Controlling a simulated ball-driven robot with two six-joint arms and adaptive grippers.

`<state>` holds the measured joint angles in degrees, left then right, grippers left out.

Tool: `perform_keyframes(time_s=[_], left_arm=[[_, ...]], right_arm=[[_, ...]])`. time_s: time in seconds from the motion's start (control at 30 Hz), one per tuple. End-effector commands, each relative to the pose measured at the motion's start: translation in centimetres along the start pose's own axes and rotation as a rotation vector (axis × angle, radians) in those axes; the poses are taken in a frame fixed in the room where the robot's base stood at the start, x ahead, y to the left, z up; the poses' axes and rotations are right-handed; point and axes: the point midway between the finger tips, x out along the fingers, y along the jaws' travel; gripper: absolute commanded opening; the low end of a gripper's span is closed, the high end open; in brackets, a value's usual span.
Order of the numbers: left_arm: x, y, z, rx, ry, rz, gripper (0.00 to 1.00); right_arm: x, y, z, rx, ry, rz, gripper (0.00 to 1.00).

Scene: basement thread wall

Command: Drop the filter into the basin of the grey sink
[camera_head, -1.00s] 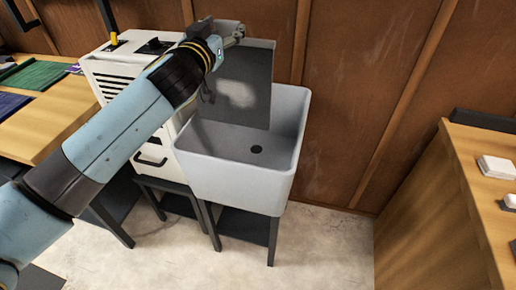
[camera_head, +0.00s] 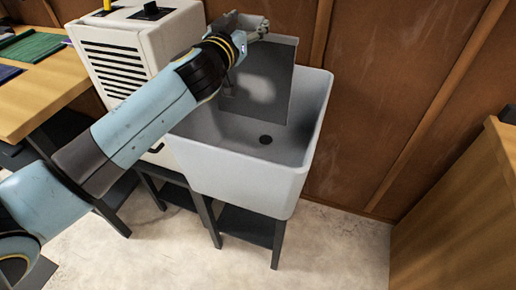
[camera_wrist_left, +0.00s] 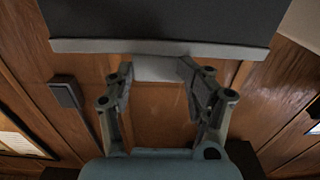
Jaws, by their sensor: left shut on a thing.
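The filter is a flat dark grey panel (camera_head: 258,82) with a pale edge, hanging nearly upright over the grey sink (camera_head: 240,175). Its lower part is within the basin's outline, above and behind the drain hole; I cannot tell if it touches the sink. My left gripper (camera_head: 258,29) is shut on the filter's top edge. In the left wrist view, the fingers of the left gripper (camera_wrist_left: 157,68) close on a pale tab at the pale edge of the filter (camera_wrist_left: 160,20). My right gripper is not in view.
A white vented machine (camera_head: 125,55) stands close on the sink's left. A wooden bench (camera_head: 35,85) with coloured mats is farther left. A wooden wall (camera_head: 400,90) rises behind the sink. Another wooden bench (camera_head: 465,215) is at the right, with open floor (camera_head: 330,250) between.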

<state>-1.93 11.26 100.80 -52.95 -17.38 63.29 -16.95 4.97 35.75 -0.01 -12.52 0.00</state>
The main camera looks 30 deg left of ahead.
Motion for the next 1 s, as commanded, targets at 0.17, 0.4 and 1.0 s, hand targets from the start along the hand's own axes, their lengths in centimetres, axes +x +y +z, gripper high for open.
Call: perform_keyframes(time_s=[0.17, 0.4, 1.0], left_arm=[[0.0, 0.0, 0.1, 0.000, 0.001, 0.000, 0.27], [0.0, 0.0, 0.1, 0.000, 0.001, 0.000, 0.72], [-2.0, 0.0, 0.3, 0.002, -0.002, 0.000, 0.91]], right_arm=[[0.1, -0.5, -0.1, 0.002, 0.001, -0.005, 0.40], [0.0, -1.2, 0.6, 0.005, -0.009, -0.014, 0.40], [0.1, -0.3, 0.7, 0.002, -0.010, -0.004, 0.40]])
